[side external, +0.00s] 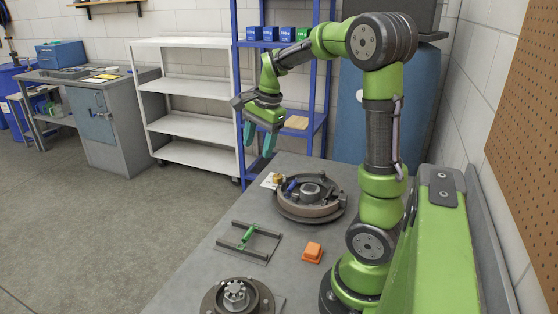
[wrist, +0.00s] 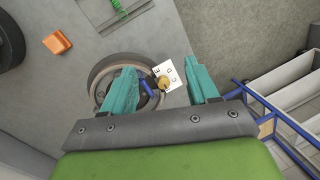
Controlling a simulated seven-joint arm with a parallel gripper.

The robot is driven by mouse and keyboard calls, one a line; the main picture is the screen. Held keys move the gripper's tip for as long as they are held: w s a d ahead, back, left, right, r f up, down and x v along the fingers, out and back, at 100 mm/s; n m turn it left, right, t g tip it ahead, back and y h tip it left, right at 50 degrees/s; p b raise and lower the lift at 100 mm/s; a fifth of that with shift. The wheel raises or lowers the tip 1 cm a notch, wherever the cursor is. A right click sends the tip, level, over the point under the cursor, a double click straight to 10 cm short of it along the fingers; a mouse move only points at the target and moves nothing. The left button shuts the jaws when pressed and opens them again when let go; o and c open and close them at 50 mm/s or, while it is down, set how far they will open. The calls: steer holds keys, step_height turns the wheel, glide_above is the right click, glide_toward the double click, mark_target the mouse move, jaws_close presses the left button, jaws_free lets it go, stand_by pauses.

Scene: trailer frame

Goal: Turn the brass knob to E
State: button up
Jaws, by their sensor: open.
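The brass knob (wrist: 163,82) sits on a white card (wrist: 172,73) marked with small black letters, at the edge of a round drum assembly. In the side view the knob (side external: 278,177) is at the drum's left rim. Which letter it points to is too small to tell. My gripper (side external: 259,146) is open and empty, fingers pointing down, above the bench's far end and clear of the knob. In the wrist view the knob appears between the teal fingers of my gripper (wrist: 160,68), touching neither.
The drum (side external: 311,205) carries a blue part (side external: 291,185) close beside the knob. A green-handled tool in a frame (side external: 248,236), an orange block (side external: 313,252) and a hub (side external: 237,297) lie nearer on the bench. A blue shelf rack (side external: 239,95) stands behind.

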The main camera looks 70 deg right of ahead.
mark_target(278, 176)
steer(key=s+d+r+m+g, duration=0.1)
steer(key=d+r+m+g, duration=0.1)
steer(key=d+m, duration=1.05)
steer(key=f+m, duration=0.1)
steer(key=f, duration=0.4)
steer(key=a+f+m, duration=0.1)
steer(key=f, duration=0.5)
steer(key=a+f+m, duration=0.1)
steer(key=f+m, duration=0.1)
steer(key=f, duration=0.3)
steer(key=shift+a+f, duration=0.1)
steer(key=shift+f, duration=0.3)
steer(key=c, duration=1)
steer(key=shift+c, duration=0.2)
